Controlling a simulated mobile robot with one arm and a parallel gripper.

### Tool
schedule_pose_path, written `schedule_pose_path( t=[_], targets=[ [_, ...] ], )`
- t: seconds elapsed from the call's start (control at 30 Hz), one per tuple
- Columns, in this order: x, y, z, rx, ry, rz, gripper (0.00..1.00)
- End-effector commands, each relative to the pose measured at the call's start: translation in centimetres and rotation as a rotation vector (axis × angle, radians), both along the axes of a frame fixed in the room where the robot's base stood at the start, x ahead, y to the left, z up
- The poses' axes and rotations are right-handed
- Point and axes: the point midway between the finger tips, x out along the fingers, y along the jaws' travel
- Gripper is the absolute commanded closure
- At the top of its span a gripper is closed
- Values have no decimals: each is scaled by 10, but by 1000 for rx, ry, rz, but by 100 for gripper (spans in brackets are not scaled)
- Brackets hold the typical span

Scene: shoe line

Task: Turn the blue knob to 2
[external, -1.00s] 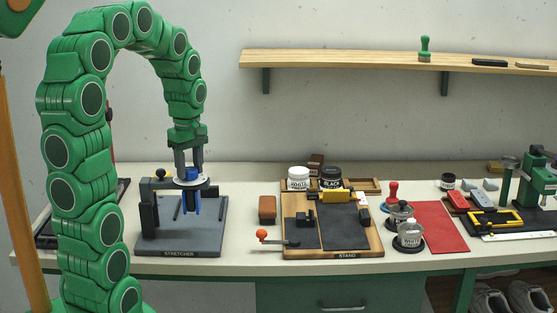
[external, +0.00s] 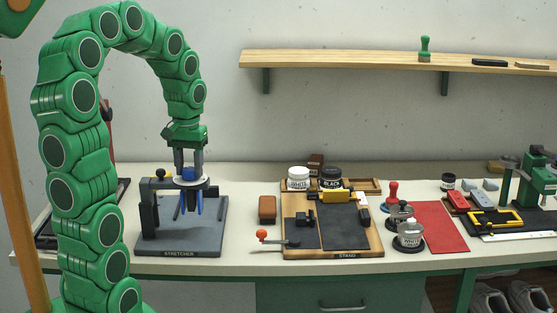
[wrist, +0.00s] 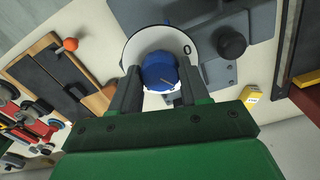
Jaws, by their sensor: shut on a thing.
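The blue knob (external: 190,174) sits on a white dial disc (external: 176,182) on top of the grey stretcher (external: 210,235) at the left of the bench. It also shows in the wrist view (wrist: 160,72), with a thin pointer line on its top. A "0" is legible on the dial (wrist: 188,48) in the wrist view; other marks are hidden or unreadable. My gripper (external: 189,172) points down from above, with its two fingers on either side of the knob. It is shut on the knob, as the wrist view (wrist: 157,82) also shows.
A brown block (external: 267,209) and the wooden stand (external: 365,250) with an orange-tipped crank (external: 262,234) lie to the right. A wooden shelf (external: 350,60) hangs on the back wall.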

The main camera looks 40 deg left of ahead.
Motion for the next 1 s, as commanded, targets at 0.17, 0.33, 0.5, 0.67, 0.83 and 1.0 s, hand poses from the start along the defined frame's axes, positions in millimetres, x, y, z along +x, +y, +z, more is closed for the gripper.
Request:
schedule_pose_path(
  t=[0.17,0.33,0.5,0.67,0.83,1.0],
  targets=[
    [0,0,0,0,-1,-167,85],
    [0,0,0,0,-1,-316,85],
    [0,0,0,-1,0,-440,85],
    [0,1,0,1,1,-526,85],
    [0,0,0,-1,1,-585,85],
    [0,1,0,-1,1,-611,85]
  ],
)
